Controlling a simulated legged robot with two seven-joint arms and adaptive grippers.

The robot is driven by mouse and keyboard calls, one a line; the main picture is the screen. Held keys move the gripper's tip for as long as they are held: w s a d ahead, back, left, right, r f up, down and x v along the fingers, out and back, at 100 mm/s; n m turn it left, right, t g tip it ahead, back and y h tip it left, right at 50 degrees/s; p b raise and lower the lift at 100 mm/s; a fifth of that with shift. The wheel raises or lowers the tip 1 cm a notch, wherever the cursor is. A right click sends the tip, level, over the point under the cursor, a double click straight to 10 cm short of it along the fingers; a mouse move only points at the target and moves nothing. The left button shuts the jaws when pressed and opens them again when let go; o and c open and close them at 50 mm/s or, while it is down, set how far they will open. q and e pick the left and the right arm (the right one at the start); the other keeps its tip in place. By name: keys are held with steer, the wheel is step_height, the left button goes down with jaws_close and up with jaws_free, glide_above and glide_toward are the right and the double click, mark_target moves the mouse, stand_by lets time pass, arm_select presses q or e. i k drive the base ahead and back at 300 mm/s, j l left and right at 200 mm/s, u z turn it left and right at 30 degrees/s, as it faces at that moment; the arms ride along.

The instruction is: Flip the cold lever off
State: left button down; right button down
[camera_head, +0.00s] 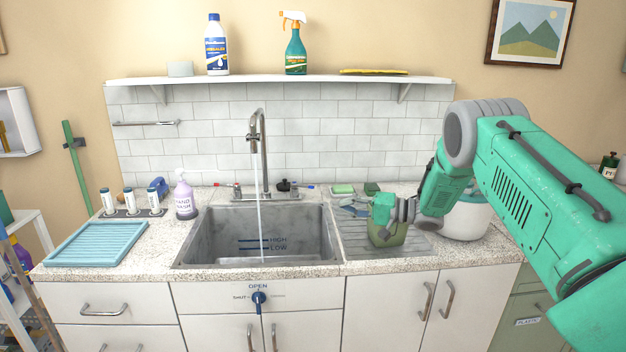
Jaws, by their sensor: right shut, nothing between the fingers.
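The tap (262,150) stands behind the sink (325,215), and a thin stream of water runs from its spout into the basin. Small handles sit beside its base, one at the left (237,191) and one at the right (294,190). A blue mark (310,186) lies by the right handle and a red mark (215,185) by the left; which way each lever points is too small to tell. My left gripper is out of view.
A green container (390,235) stands on the drainer below my right gripper, with a white pot (466,220) to its right. Sponges (343,188) lie behind. A soap bottle (184,195) stands left of the sink. A shelf (275,80) runs above.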

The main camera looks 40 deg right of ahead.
mark_target(295, 185)
steer(key=i+l, duration=0.5)
steer(key=l, duration=0.15)
steer(key=i+l, duration=0.5)
steer(key=l, duration=0.1)
